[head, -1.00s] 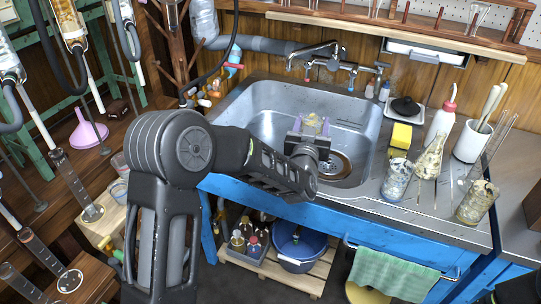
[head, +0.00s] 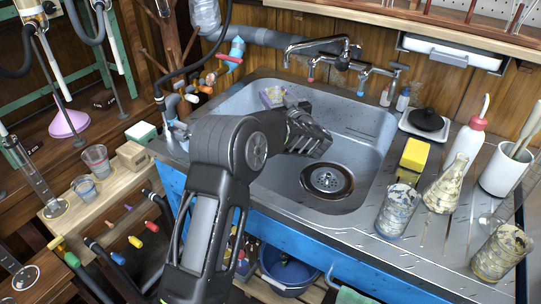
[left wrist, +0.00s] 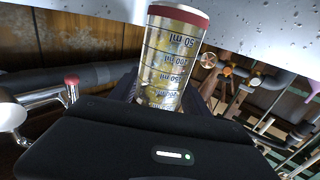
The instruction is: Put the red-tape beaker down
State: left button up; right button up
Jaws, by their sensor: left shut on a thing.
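The red-tape beaker (left wrist: 168,60) fills the middle of the left wrist view. It is clear with measuring marks, yellowish stains and a red band at the picture's upper end. The marks look upside down there, with the sink metal along the top. My left gripper (head: 274,100) is shut on it over the back-left part of the sink (head: 345,125). In the head view the beaker (head: 272,95) is small and partly hidden by the gripper. I cannot tell whether it touches the sink. My right gripper is not in view.
Right of the basin stand a yellow sponge (head: 415,155), two stained beakers (head: 397,215) (head: 500,255), a stained flask (head: 446,188), a wash bottle (head: 467,145) and a white cup (head: 503,172). Faucets (head: 318,46) rise behind. The basin around the drain (head: 327,181) is clear.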

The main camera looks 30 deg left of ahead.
pick_arm(q)
jog(key=shift+w+a, duration=0.1)
jog(key=shift+a, duration=0.05)
jog(key=shift+f+b, duration=0.8)
jog(key=shift+f, duration=2.35)
jog(key=shift+f+b, duration=0.5)
jog(key=shift+f, duration=1.35)
jog(key=shift+f, duration=0.1)
jog(key=shift+f+b, duration=0.35)
jog(key=shift+f, duration=0.15)
